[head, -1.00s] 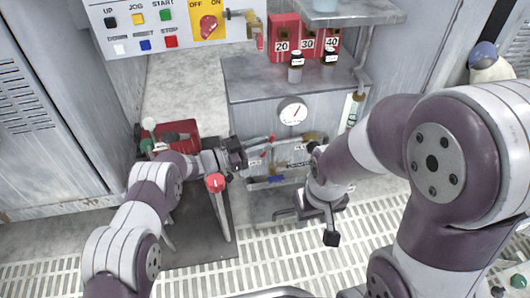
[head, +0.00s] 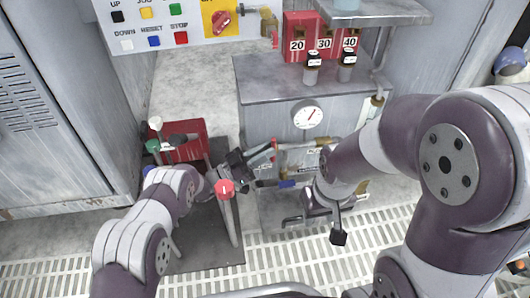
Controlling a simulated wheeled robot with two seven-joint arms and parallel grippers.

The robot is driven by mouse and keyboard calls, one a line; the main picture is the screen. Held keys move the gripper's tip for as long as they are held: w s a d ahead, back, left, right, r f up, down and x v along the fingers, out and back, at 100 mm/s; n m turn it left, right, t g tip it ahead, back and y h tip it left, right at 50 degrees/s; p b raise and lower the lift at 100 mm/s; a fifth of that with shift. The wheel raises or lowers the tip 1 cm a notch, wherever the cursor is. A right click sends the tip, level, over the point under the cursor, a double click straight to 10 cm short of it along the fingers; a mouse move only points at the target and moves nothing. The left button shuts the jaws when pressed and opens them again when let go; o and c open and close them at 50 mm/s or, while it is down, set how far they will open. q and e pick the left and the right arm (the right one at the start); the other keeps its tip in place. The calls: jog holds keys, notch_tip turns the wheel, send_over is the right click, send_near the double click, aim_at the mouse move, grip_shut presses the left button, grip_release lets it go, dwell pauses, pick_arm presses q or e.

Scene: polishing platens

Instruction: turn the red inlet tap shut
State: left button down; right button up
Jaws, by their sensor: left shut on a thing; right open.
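The red inlet tap (head: 262,151) shows as a slim red handle on the pipework at the front of the grey cabinet, below the round gauge. My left gripper (head: 250,160) comes from the left and is shut on the red handle. The dark jaws hide part of the handle and its joint with the pipe, so I cannot tell exactly how far it is turned. My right gripper (head: 325,218) is open, low in front of the cabinet, to the right of the tap. My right forearm hides part of it and some of the pipework.
A red-knobbed lever (head: 224,188) stands just below my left gripper. A red box (head: 186,142) lies behind my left arm. The gauge (head: 307,115), bottles (head: 312,70) and red numbered blocks (head: 300,28) are above. A button panel (head: 150,25) is at top left. Grating covers the floor.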

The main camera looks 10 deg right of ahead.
pick_arm(q)
jog(key=c, duration=1.1)
grip_release()
